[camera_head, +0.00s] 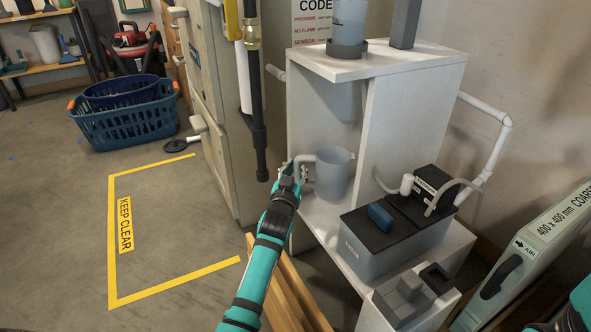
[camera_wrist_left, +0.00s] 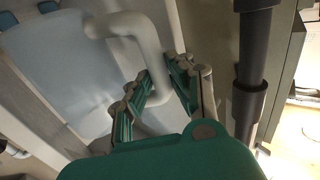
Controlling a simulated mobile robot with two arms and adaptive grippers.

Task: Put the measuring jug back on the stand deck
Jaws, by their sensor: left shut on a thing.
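The measuring jug (camera_head: 334,174) is a translucent grey cup with a handle on its left side. It is upright in the lower bay of the white stand, over the lower deck (camera_head: 322,220). I cannot tell whether its base touches the deck. My left gripper (camera_head: 298,168) is shut on the jug's handle. In the left wrist view, the handle (camera_wrist_left: 150,50) runs down between the fingers (camera_wrist_left: 158,88), with the jug body (camera_wrist_left: 70,65) to the left. My right gripper is out of view; only part of my right arm shows at the lower right.
A grey pump box (camera_head: 385,242) with a blue piece on top stands right of the jug. The stand's upper deck (camera_head: 385,60) is above it. A dark vertical pipe (camera_head: 259,130) hangs left of the gripper. Wooden boards (camera_head: 290,290) lean below the arm.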

